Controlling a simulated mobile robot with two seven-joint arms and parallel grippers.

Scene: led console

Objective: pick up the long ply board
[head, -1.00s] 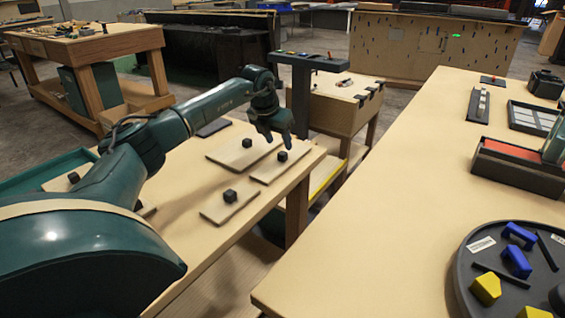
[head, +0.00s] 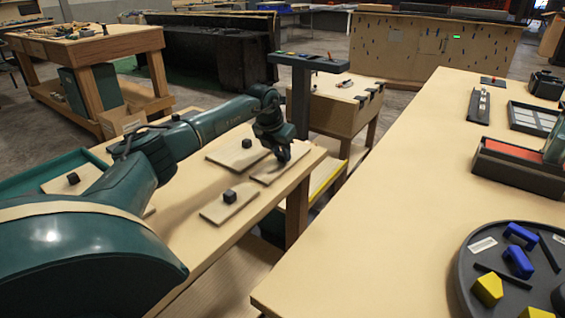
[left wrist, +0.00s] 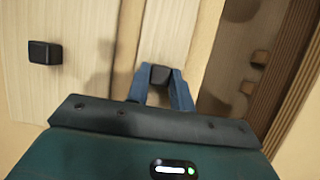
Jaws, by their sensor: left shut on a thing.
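A long, narrow ply board (head: 268,176) lies on the left table near its far right edge. Its black knob (left wrist: 160,74) sits between the fingers of my left gripper (head: 283,157), which are shut on it. In the left wrist view the same board (left wrist: 165,40) runs away behind the knob. The board looks flat on the table; I cannot tell any gap under it. In the head view the gripper hides the knob. My right gripper is not in view.
A wider ply board (head: 226,153) with a black knob lies just left of the held one. A smaller ply board (head: 215,211) with a knob lies nearer. A dark post with a console top (head: 308,62) stands close behind the gripper. The right table (head: 370,220) is largely bare on its left side.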

